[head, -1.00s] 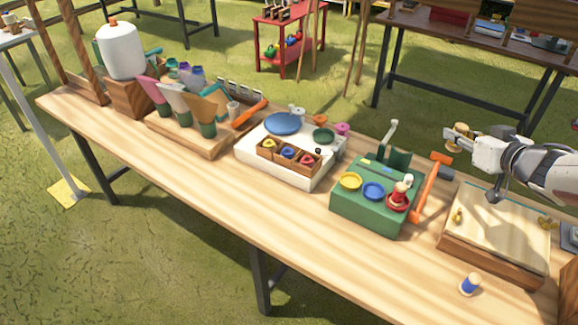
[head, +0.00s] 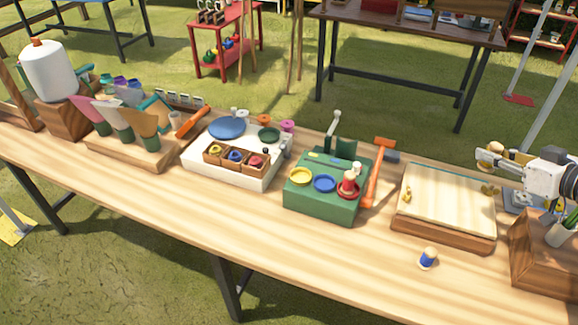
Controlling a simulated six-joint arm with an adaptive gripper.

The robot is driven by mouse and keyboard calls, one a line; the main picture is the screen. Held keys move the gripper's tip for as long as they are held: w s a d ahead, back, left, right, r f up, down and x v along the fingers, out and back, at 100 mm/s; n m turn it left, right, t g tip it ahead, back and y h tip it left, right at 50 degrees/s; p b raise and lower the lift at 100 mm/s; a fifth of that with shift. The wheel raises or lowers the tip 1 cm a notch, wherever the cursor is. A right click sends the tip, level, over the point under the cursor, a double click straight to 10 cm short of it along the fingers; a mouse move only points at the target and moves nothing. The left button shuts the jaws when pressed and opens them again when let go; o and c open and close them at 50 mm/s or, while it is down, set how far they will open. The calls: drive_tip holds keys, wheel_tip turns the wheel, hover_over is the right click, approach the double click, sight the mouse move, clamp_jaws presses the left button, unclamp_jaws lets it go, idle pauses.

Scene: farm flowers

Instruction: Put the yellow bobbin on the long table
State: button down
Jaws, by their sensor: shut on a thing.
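My gripper (head: 490,157) is at the right, above the far right corner of the pale wooden board. It is shut on a tan-yellow bobbin (head: 495,147), partly hidden behind the fingers. The bobbin is held in the air, clear of the table surface. The long table (head: 150,205) runs across the view with a light wood top. A blue bobbin (head: 427,259) stands on its front part, before the board. A red bobbin (head: 348,183) stands in a red dish on the green box.
The green box (head: 320,205) also carries yellow and blue dishes. An orange-handled hammer (head: 379,172) lies beside it. The pale board (head: 445,203) and a wooden holder (head: 545,258) take up the right. A white box (head: 205,168) stands left. The table's front strip is largely clear.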

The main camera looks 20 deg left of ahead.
drive_tip(key=s+d+f, duration=0.1)
drive_tip(key=s+d, duration=0.6)
drive_tip(key=d, duration=0.3)
hover_over(517, 313)
drive_tip(key=f, duration=0.1)
wheel_tip(517, 313, down, 14)
drive_tip(key=shift+f, duration=0.15)
idle(0.4)
drive_tip(key=shift+f, duration=2.95)
drive_tip(key=shift+f, duration=0.1)
drive_tip(key=shift+f, duration=1.8)
drive_tip(key=shift+f, duration=0.15)
